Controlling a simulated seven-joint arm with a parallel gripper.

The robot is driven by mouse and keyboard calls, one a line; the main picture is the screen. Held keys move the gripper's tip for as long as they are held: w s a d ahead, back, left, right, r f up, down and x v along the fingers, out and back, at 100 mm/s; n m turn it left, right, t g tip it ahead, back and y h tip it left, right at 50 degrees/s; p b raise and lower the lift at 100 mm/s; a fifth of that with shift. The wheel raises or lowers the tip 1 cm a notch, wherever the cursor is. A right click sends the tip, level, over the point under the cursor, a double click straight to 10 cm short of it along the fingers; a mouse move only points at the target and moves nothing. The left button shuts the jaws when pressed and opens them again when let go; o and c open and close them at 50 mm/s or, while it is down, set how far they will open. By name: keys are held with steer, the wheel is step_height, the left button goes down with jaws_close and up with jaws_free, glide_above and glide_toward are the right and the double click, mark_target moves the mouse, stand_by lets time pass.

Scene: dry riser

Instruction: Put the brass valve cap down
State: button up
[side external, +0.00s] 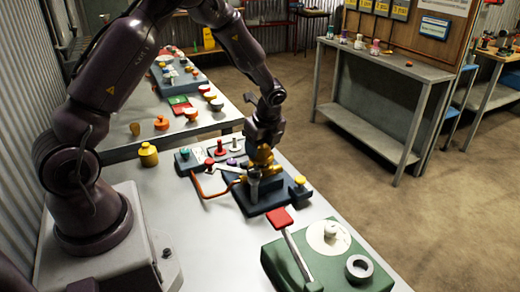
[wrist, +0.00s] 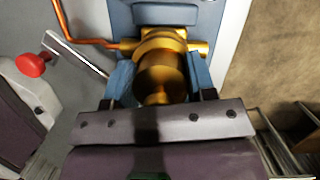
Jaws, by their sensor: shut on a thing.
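The brass valve cap (wrist: 160,78) is a round, gold-coloured piece between the two blue fingers of my gripper (wrist: 161,72) in the wrist view. My gripper is shut on it. In the side view my gripper (side external: 263,150) points down over a dark blue stand (side external: 272,203), with brass (side external: 262,158) showing at its tip. A brass valve body (wrist: 192,47) with a copper pipe (wrist: 85,40) lies right beyond the cap. I cannot tell whether the cap touches the valve body.
A green device (side external: 300,270) with a red-handled lever (side external: 279,217) stands at the bench's front right. A grey tray (side external: 190,167) with coloured knobs is behind the stand. A yellow jar (side external: 148,155) stands to the left. The bench (side external: 200,240) is clear at front left.

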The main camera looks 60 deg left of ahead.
steer(key=shift+f, duration=0.6)
steer(key=shift+f, duration=0.3)
steer(key=o, duration=1)
